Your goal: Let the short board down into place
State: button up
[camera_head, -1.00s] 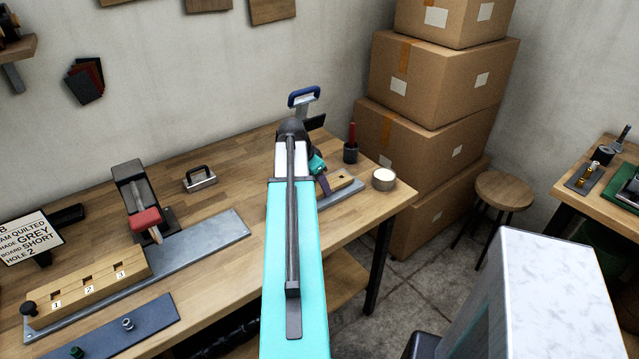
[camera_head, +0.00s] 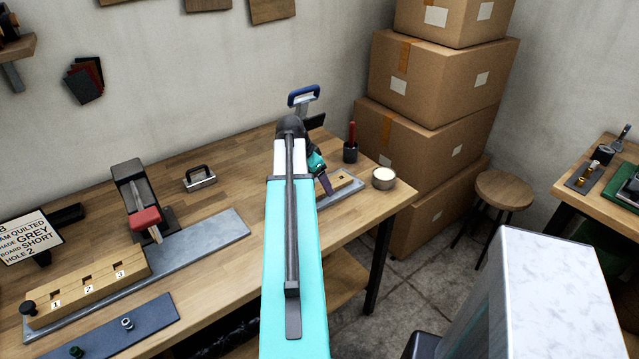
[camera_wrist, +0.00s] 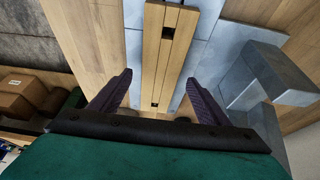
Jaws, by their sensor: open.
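My gripper (camera_head: 325,184) is low at the right end of the workbench, partly hidden behind my arm. In the head view this wooden piece (camera_head: 345,181) shows just right of the gripper. I cannot tell which piece is the short board.
A wooden block (camera_head: 88,288) numbered 1 to 3 sits on a long grey plate (camera_head: 215,236) at left. A red-topped clamp (camera_head: 146,218), a handled block (camera_head: 199,178) and a round tin (camera_head: 383,178) stand on the bench. Boxes (camera_head: 420,134) are stacked at the right.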

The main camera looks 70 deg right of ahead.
jog(key=b+v, duration=0.2)
jog(key=v, duration=1.1)
jog(key=shift+s, duration=0.1)
dwell(1.0)
